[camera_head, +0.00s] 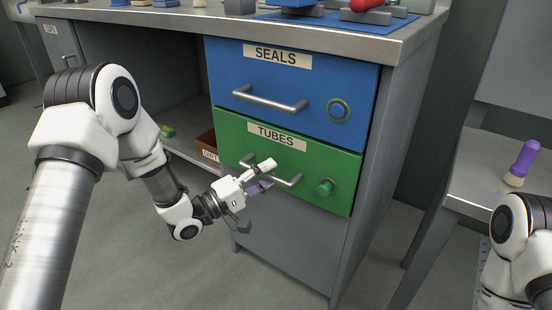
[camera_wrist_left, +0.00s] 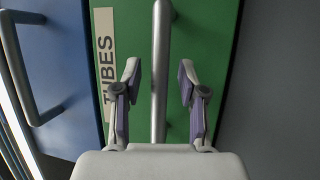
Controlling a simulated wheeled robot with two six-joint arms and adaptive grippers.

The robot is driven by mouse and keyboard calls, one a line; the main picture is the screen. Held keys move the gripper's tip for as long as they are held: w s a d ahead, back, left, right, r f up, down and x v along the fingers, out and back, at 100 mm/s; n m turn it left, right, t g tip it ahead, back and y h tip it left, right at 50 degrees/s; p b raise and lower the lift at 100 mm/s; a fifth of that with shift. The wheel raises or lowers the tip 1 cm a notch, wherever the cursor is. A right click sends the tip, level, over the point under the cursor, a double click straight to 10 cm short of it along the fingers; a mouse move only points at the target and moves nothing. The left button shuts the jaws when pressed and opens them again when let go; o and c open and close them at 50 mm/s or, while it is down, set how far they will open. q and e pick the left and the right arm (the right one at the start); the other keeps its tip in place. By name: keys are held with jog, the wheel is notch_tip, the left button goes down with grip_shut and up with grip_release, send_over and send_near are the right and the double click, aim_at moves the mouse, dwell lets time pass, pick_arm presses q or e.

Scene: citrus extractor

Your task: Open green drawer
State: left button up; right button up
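The green drawer (camera_head: 338,165) carries a "TUBES" label (camera_head: 277,136) and sits under the blue drawer. Its front looks level with the blue one, so it appears closed. It has a grey bar handle (camera_head: 290,183) and a round green knob (camera_head: 326,187). My left gripper (camera_head: 262,176) is at the handle. In the left wrist view its two purple-padded fingers are spread, with the bar (camera_wrist_left: 160,115) running between them and gaps on both sides. My right gripper is outside the views; only part of that arm shows at the lower right.
The blue "SEALS" drawer (camera_head: 300,75) with its own handle (camera_head: 270,99) is directly above. A brown bin (camera_head: 206,144) stands on the open shelf at left. A side table (camera_head: 480,186) at right holds a purple object (camera_head: 522,163). The floor before the drawers is clear.

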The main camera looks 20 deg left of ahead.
pick_arm(q)
grip_shut()
jog(key=shift+s, duration=0.1)
jog(key=shift+s+a+p, duration=0.35)
jog(key=shift+s+p, duration=0.15)
jog(key=shift+s, duration=0.35)
jog(key=shift+s+a+p, duration=0.3)
jog(key=shift+s+p, duration=0.15)
jog(key=shift+s, duration=0.4)
jog(key=shift+o, duration=0.8)
grip_release()
